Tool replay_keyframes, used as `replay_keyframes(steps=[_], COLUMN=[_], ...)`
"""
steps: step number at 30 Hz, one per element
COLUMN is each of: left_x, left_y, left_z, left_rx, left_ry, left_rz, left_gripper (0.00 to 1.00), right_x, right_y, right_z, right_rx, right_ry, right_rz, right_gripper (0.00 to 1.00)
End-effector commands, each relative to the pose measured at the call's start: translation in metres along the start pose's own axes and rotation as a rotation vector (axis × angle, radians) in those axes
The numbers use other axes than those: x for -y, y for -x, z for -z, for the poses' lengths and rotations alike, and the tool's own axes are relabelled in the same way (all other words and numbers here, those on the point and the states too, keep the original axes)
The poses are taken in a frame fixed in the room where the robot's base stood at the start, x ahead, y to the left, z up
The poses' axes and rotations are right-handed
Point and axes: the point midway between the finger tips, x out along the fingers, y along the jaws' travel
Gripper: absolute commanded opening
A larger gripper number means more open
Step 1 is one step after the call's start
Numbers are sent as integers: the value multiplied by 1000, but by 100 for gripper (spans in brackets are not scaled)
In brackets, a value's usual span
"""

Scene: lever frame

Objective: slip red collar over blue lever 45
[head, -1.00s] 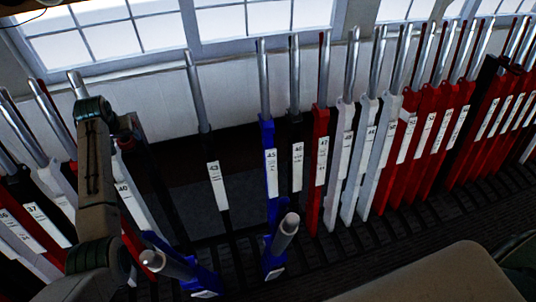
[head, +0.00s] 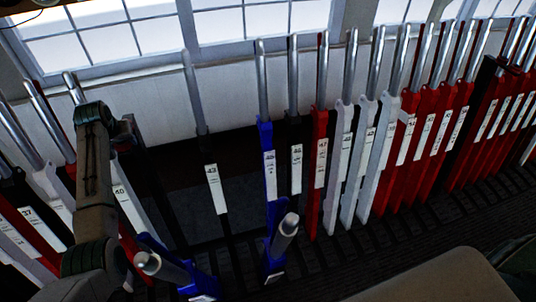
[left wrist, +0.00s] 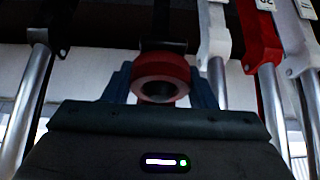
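Blue lever 45 (head: 268,170) stands upright near the middle of the head view, with a bare steel handle (head: 262,75) and a white number plate. The red collar (left wrist: 163,72) is a thick ring with a pale inner rim. In the left wrist view it sits between the two blue-grey fingers of my left gripper (left wrist: 160,88), which are closed against its sides. In the head view my left gripper (head: 127,135) is at the left, well away from lever 45, and mostly hidden in shadow. The collar is not clear there. My right gripper is out of view.
Lever 43 (head: 212,185) stands between my left gripper and lever 45. Black lever 46 (head: 296,160) and red lever 47 (head: 319,165) stand close to its right. Two blue levers (head: 280,245) (head: 172,268) lean forward in front. Windows (head: 120,30) are behind.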

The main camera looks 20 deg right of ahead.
Motion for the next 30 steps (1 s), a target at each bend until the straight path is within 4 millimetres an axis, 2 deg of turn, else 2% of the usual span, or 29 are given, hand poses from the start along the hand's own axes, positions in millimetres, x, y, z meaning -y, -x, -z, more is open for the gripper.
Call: replay_keyframes(steps=[8,19,30], left_x=[0,0,0], left_y=[3,31,55], left_z=[2,15,27], left_rx=[-1,-1,-2], left_ry=[0,0,0], left_rz=[0,0,0], left_gripper=[32,32,31], right_x=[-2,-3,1], right_y=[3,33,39], right_z=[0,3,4], right_rx=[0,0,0], right_ry=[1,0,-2], right_rz=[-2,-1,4], right_gripper=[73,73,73])
